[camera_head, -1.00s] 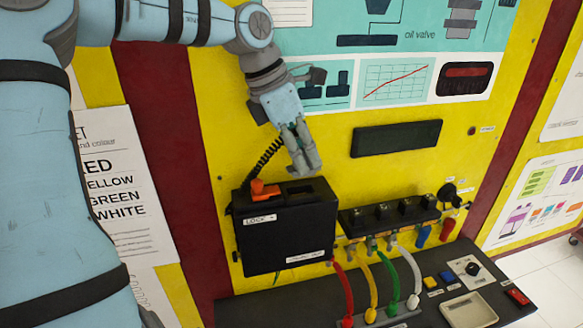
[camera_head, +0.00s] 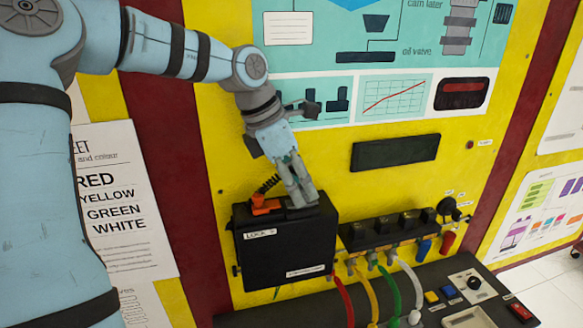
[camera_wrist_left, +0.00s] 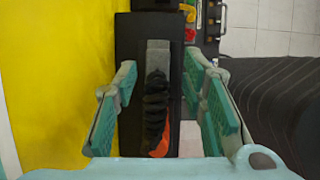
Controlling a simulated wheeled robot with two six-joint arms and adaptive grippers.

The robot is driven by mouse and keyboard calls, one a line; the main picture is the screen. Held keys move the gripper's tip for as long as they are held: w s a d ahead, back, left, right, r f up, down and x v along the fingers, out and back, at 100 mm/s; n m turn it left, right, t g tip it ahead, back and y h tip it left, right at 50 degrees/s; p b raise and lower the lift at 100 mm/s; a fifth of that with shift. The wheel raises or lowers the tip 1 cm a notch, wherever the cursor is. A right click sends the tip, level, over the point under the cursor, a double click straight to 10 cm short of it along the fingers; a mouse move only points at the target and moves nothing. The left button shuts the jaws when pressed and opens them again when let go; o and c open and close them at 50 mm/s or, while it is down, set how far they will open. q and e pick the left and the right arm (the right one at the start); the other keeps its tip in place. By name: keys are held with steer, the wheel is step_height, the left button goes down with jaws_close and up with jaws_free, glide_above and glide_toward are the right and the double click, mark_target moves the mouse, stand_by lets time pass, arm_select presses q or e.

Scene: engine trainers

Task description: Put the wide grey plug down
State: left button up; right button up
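The wide grey plug (camera_wrist_left: 158,58) shows in the left wrist view between my fingers, with a black coiled cord in front of it. It stands at the top of the black box (camera_head: 285,252); how deep it sits in the top opening is hidden. My left gripper (camera_head: 302,198) is down at the box top, and its fingers cover most of the plug in the head view. In the left wrist view the gripper (camera_wrist_left: 160,66) is open, with a finger on each side of the plug and gaps visible. My right gripper is not in view.
An orange lever (camera_head: 265,205) stands on the box beside my fingers. A black connector block (camera_head: 388,230) with coloured hoses is to the right. A dark panel (camera_head: 395,152) is on the yellow board above. A desk with buttons (camera_head: 448,291) lies below right.

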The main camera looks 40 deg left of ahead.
arm_select(q)
steer(key=v, duration=1)
steer(key=shift+r, duration=0.4)
